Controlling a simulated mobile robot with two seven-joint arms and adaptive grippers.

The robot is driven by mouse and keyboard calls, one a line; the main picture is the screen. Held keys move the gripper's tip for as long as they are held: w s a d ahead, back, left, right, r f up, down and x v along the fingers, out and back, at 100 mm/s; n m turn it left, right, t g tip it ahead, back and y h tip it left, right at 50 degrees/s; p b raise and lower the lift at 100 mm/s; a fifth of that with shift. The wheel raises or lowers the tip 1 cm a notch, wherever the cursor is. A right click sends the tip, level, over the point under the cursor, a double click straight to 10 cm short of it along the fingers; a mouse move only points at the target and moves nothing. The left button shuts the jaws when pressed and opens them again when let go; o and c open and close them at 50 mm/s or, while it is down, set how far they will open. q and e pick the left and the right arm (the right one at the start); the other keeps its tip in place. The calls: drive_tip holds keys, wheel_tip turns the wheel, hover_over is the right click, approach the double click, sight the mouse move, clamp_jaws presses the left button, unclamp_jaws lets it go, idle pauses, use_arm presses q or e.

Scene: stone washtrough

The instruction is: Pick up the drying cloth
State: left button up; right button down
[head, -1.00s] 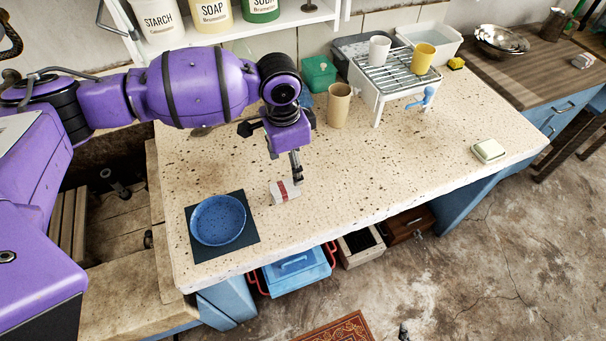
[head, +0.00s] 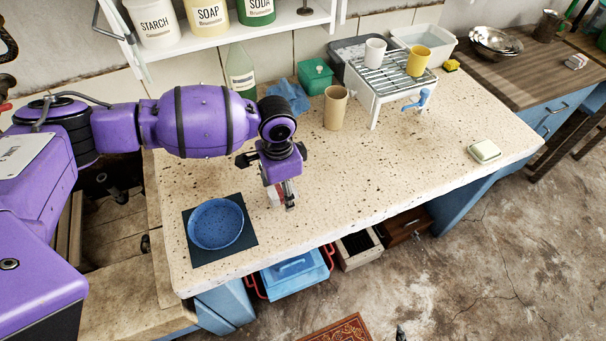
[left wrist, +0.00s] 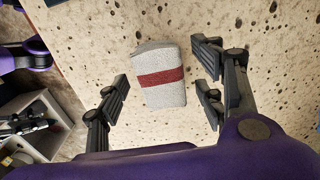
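The drying cloth (head: 274,197) is a small folded white cloth with a red stripe, lying on the speckled stone top to the right of the blue bowl. My left gripper (head: 289,201) points down at it in the head view and hides part of it. In the left wrist view, the cloth (left wrist: 160,78) lies between the two spread fingers of my left gripper (left wrist: 166,92), with gaps on both sides. The gripper is open and empty. A dark tip (head: 401,332) at the bottom edge of the head view may belong to my right gripper; its opening cannot be made out.
A blue bowl (head: 216,223) stands on a dark mat (head: 246,245) left of the cloth. Behind are a tan cup (head: 336,107), a blue rag (head: 288,96), a green box (head: 315,76) and a rack (head: 372,92) with cups. A soap bar (head: 485,151) lies right; the counter between is clear.

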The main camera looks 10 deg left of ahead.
use_arm(q)
drive_tip(key=c, duration=1.2)
drive_tip(key=shift+r, duration=0.1)
use_arm(e)
drive_tip(key=shift+w+a, duration=0.1)
drive_tip(key=shift+a, duration=0.05)
use_arm(q)
drive_tip(key=shift+r, duration=0.3)
wheel_tip(320, 180, up, 2)
drive_tip(key=shift+w+r, duration=0.1)
drive_tip(key=shift+r, duration=0.05)
drive_tip(key=s+a+r+p, duration=0.2)
drive_tip(key=s+a+r, duration=0.2)
drive_tip(key=s+r, duration=0.6)
drive_tip(key=s, duration=0.3)
drive_tip(key=shift+s+a, duration=0.15)
drive_tip(key=shift+s, duration=0.15)
use_arm(e)
drive_tip(key=shift+w+a+r, duration=0.15)
drive_tip(key=shift+w+r, duration=0.05)
drive_tip(key=shift+r, duration=0.3)
drive_tip(key=shift+w+a+r, duration=0.1)
drive_tip(key=shift+w+r, duration=0.05)
drive_tip(key=shift+r, duration=0.35)
use_arm(q)
drive_tip(key=shift+f, duration=0.1)
